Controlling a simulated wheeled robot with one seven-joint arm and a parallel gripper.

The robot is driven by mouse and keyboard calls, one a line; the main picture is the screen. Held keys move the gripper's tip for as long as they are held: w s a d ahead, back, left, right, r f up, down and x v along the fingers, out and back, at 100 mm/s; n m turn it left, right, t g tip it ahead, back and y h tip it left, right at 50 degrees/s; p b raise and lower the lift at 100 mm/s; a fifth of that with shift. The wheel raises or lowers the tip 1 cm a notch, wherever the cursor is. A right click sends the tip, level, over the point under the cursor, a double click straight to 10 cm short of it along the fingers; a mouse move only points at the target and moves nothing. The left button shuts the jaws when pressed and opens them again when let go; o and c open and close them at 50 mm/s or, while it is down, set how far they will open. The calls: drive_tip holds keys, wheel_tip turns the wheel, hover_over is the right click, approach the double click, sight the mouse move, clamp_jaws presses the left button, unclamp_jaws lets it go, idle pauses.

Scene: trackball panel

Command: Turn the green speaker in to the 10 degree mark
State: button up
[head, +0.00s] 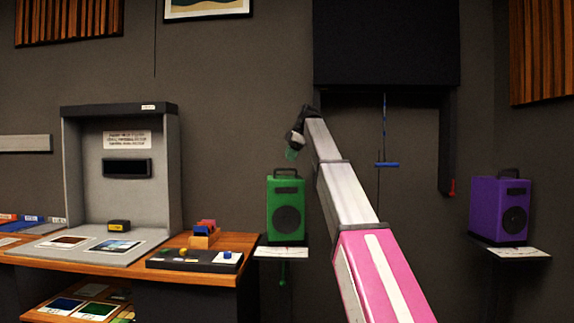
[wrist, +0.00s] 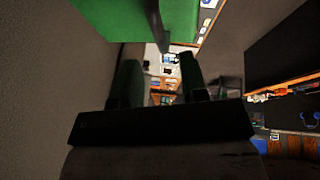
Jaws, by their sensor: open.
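The green speaker (head: 286,195) stands on a small wall shelf in the head view, with a dark round cone on its front and a black handle on top. A white card with marks (head: 281,253) lies at the shelf's front; its figures are too small to read. My gripper (head: 291,154) is above the speaker's top, apart from the handle as far as I can tell. In the wrist view its two green fingers (wrist: 158,75) are spread with a gap between them. A green surface, apparently the speaker (wrist: 120,18), fills the top, with a dark bar beside it.
A purple speaker (head: 487,205) stands on another shelf at the right. A wooden desk (head: 210,275) with a grey booth (head: 75,180) and a black button panel (head: 170,260) is at the left. A blue-handled cord (head: 386,165) hangs right of my arm.

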drive_tip(key=v, duration=0.6)
idle(0.4)
